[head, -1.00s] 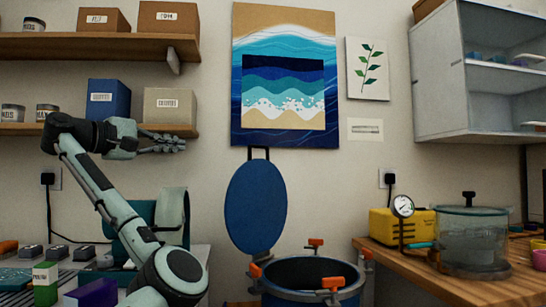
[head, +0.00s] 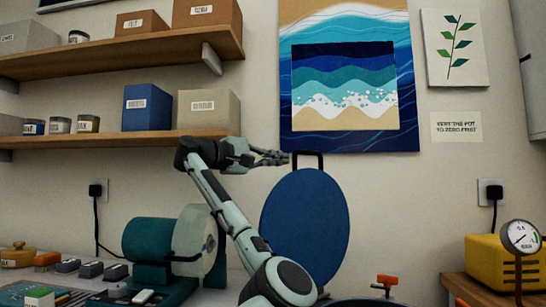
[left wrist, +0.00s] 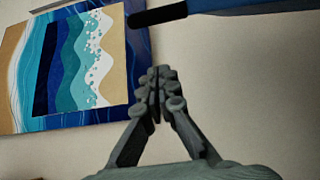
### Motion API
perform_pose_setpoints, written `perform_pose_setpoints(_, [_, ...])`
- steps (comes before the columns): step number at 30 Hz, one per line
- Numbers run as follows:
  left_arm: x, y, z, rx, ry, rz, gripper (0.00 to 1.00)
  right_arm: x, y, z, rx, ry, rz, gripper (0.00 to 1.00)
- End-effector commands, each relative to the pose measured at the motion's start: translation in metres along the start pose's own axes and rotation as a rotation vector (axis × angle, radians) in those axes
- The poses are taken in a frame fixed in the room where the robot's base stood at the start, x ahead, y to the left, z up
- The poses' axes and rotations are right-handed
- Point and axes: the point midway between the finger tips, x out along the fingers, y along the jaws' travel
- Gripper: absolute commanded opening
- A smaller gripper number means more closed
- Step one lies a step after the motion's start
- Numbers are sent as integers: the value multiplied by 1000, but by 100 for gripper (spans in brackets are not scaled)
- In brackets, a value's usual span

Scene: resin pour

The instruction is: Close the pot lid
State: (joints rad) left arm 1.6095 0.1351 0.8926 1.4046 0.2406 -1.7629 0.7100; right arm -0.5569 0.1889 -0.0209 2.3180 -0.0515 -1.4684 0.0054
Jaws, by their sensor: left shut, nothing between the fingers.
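The blue pot lid (head: 304,232) stands raised, nearly upright, in the head view, with a black handle (head: 308,156) at its top edge. The pot (head: 362,303) shows only as a strip of rim at the bottom edge, with an orange clamp (head: 387,283) on it. My left gripper (head: 284,158) is shut and empty, just left of the handle in the picture. I cannot tell whether it touches. In the left wrist view my shut fingers (left wrist: 157,75) point up toward a dark bar, probably the handle (left wrist: 160,16), with a gap in the picture. My right gripper is not in view.
Wooden shelves with boxes (head: 147,107) and jars are at the upper left. A teal machine with a roll (head: 176,249) stands on the bench behind my left arm. A yellow unit (head: 492,265) and a gauge (head: 521,237) are at the right. Wall art (head: 345,90) hangs behind.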

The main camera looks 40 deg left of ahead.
Motion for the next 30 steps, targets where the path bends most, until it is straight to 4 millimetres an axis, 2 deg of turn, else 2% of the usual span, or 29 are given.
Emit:
perform_pose_setpoints(3, [28,1,1,-2,-4,-3,0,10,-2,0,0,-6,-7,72])
perform_pose_setpoints(7, [53,1,1,-2,-4,-2,0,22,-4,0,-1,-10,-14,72])
perform_pose_setpoints(10, [55,0,19,0,-1,1,0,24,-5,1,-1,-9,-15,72])
perform_pose_setpoints(15, [58,-1,34,-1,1,-1,0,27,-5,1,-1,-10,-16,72])
perform_pose_setpoints(30, [59,-1,39,1,1,-1,0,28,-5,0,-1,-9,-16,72])
